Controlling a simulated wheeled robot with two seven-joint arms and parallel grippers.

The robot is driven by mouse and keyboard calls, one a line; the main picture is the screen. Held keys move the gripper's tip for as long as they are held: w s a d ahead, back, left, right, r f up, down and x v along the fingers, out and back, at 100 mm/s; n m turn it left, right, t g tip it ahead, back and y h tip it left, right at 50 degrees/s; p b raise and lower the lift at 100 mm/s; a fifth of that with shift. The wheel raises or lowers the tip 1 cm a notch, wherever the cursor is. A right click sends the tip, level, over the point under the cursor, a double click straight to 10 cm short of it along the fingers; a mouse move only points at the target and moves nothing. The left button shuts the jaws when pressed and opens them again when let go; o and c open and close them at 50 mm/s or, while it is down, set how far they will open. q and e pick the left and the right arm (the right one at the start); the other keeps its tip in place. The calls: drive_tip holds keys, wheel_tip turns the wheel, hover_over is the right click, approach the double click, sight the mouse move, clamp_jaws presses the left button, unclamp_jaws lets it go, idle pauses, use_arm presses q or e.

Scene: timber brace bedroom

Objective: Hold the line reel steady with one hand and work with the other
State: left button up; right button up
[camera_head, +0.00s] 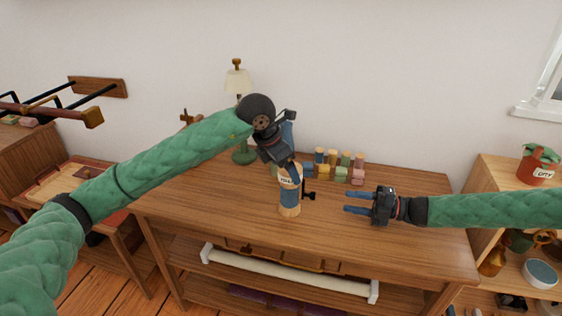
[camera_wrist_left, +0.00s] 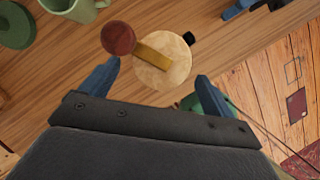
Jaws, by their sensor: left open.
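The line reel (camera_head: 289,200) stands upright on the wooden table, a blue-wound spool with pale wooden ends, a label and a black handle on its right side. My left gripper (camera_head: 291,167) is over it from above and partly hides its top. In the left wrist view, the reel's round pale top (camera_wrist_left: 172,72) carries a brass bar with a red-brown knob (camera_wrist_left: 118,38). The open left fingers lie on either side of this top, with no clear contact. My right gripper (camera_head: 346,201) is open and empty, to the right of the reel, its fingers pointing left.
Several coloured spools (camera_head: 340,172) stand behind the reel. A lamp with a green base (camera_head: 243,156) stands at the back left of the table (camera_head: 200,200). A green mug (camera_wrist_left: 84,8) shows in the left wrist view. A shelf with a potted plant (camera_head: 538,165) is at right.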

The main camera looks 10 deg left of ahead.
sight(290, 190)
use_arm(q)
drive_tip(key=shift+x, duration=3)
drive_tip(key=shift+c, duration=0.2)
